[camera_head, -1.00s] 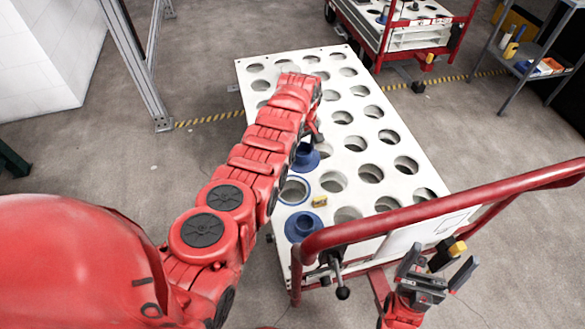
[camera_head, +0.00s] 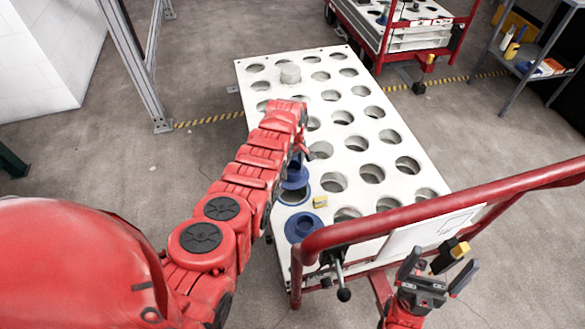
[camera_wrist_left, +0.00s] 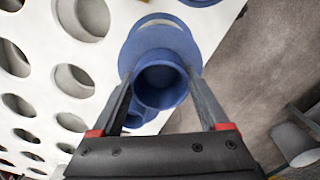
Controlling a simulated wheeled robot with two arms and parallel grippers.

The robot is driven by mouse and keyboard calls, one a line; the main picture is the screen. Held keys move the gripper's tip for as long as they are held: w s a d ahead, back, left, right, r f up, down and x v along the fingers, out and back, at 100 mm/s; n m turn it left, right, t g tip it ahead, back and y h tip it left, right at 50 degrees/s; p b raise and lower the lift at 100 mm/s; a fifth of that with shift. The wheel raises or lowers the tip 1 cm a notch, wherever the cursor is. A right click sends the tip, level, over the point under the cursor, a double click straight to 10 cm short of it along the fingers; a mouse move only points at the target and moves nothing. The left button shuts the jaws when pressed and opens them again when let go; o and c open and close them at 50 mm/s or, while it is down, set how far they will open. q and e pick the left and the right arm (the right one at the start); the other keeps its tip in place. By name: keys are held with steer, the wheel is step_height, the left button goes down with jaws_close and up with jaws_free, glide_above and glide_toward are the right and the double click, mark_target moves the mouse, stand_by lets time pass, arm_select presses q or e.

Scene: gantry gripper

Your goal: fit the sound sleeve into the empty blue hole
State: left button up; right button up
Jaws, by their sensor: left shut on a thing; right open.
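The blue sleeve (camera_head: 295,181) is held by my left gripper (camera_head: 302,158), over the blue-ringed hole (camera_head: 293,199) in the white plate. In the left wrist view the fingers of my left gripper (camera_wrist_left: 165,95) are on both sides of the sleeve's round collar (camera_wrist_left: 160,84), with its wide flange beyond. The sleeve covers much of the ringed hole. I cannot tell whether they touch. Another blue sleeve (camera_head: 303,226) sits in the plate nearer the front. My right gripper (camera_head: 437,268) is open and empty, off the plate at lower right.
The white plate (camera_head: 352,205) on a cart has many open holes. The cart's red rail (camera_head: 440,204) crosses in front. A second cart (camera_head: 410,40) stands behind.

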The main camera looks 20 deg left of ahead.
mark_target(293, 183)
arm_select(q)
steer(key=shift+d, duration=0.1)
step_height(293, 183, down, 6)
steer(key=b, duration=0.5)
steer(key=shift+r, duration=0.1)
steer(key=shift+f+b, duration=1.6)
steer(key=shift+b, duration=0.15)
stand_by(1.2)
steer(key=o, duration=1.5)
